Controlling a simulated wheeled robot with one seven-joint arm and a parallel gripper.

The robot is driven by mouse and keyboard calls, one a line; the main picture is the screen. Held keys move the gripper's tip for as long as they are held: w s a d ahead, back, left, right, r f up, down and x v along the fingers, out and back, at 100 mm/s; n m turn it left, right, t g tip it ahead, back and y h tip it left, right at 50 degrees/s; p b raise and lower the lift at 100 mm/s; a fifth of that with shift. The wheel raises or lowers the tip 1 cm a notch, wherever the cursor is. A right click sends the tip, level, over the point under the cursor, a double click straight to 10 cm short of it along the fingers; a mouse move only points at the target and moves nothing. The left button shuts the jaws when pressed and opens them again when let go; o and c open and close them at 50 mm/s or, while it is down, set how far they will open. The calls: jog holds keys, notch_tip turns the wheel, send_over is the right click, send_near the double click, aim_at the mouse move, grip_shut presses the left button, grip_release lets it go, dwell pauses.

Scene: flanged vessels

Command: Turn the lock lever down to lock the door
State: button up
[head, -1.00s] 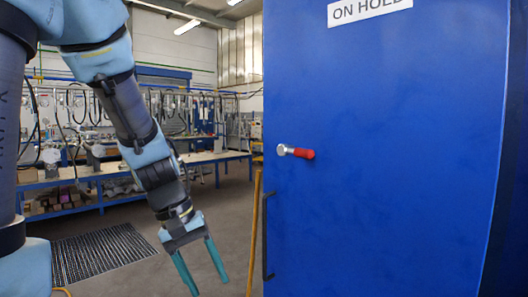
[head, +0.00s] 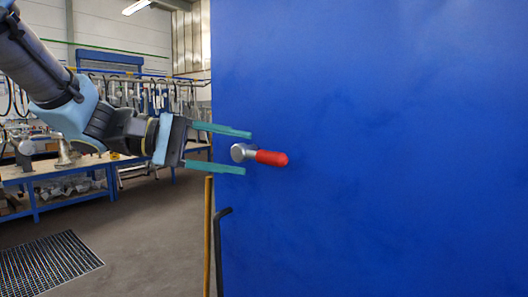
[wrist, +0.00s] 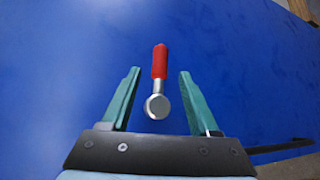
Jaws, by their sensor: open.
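The lock lever (head: 270,158) has a red grip and a round metal hub (head: 238,153). It sits on the blue door (head: 400,200) near its left edge and points right, roughly level, in the head view. My gripper (head: 248,152) is open, its two teal fingers pointing right, one above and one below the height of the hub. In the wrist view the lever (wrist: 159,63) and hub (wrist: 157,106) show between the open fingers (wrist: 160,76), with a gap on each side. I cannot tell whether the fingers touch the door.
A black door handle (head: 220,245) is below the lever at the door's edge; it also shows in the wrist view (wrist: 280,147). A wooden pole (head: 208,235) stands just left of it. A workbench (head: 60,175) and a floor grate (head: 45,265) are at the left.

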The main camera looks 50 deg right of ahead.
aim_at(262, 157)
jog(key=p+x, duration=0.2)
jog(key=x, duration=0.5)
grip_shut()
dwell(0.4)
dwell(0.9)
